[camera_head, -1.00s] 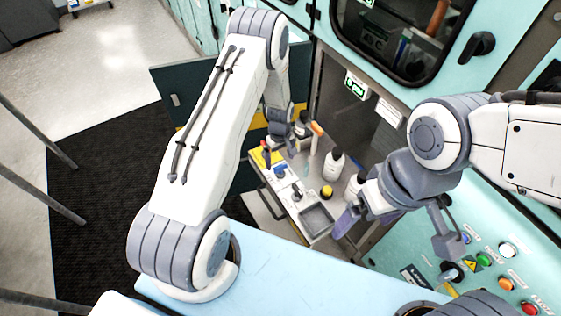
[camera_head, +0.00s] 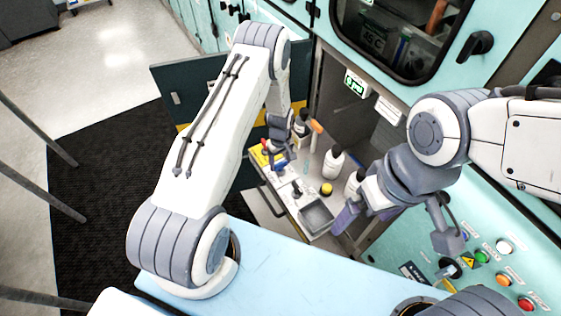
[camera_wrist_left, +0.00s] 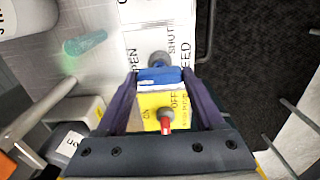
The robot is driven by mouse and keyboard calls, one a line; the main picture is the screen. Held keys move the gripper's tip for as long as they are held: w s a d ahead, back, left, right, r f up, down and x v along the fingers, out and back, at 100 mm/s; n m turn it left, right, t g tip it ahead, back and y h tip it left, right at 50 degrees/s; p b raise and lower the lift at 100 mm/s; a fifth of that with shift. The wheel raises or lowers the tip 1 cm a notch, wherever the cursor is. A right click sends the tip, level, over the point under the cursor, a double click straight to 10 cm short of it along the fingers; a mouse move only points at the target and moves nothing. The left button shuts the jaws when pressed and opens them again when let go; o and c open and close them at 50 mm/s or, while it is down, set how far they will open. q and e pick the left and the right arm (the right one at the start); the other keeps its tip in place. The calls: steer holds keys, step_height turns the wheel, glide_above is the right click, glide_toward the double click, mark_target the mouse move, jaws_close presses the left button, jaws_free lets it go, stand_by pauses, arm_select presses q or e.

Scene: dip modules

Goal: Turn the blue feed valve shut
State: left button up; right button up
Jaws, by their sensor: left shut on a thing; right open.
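The blue feed valve (camera_wrist_left: 159,77) shows in the left wrist view as a blue handle on a grey round stem, beside a white plate (camera_wrist_left: 146,42) lettered OPEN and SHUT FEED. The handle lies crosswise between my left gripper's (camera_wrist_left: 160,76) two dark fingers, which are shut on it. In the head view my left gripper (camera_head: 279,164) is at the module panel, and the fingers hide much of the valve. My right gripper (camera_head: 348,217) is open and empty, in front of the cabinet opening, to the right of the panel.
A red-tipped lever (camera_wrist_left: 166,122) on a yellow ON/OFF plate sits close to the valve. White bottles (camera_head: 334,162), a yellow-capped item (camera_head: 326,189) and a grey tray (camera_head: 316,216) stand nearby. A button panel (camera_head: 490,265) is at lower right.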

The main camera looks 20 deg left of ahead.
arm_select(q)
steer(key=shift+m, duration=0.3)
steer(key=m+b, duration=0.2)
steer(key=m, duration=0.1)
steer(key=shift+f+m+b, duration=0.15)
steer(key=shift+m+b, duration=0.15)
steer(key=m+b, duration=0.2)
steer(key=m, duration=0.2)
steer(key=shift+m, duration=0.3)
steer(key=m+b, duration=0.1)
steer(key=m, duration=0.3)
steer(key=shift+b, duration=0.3)
steer(key=m+b, duration=0.1)
steer(key=m, duration=0.4)
steer(key=o, duration=1.4)
steer(key=shift+r, duration=0.2)
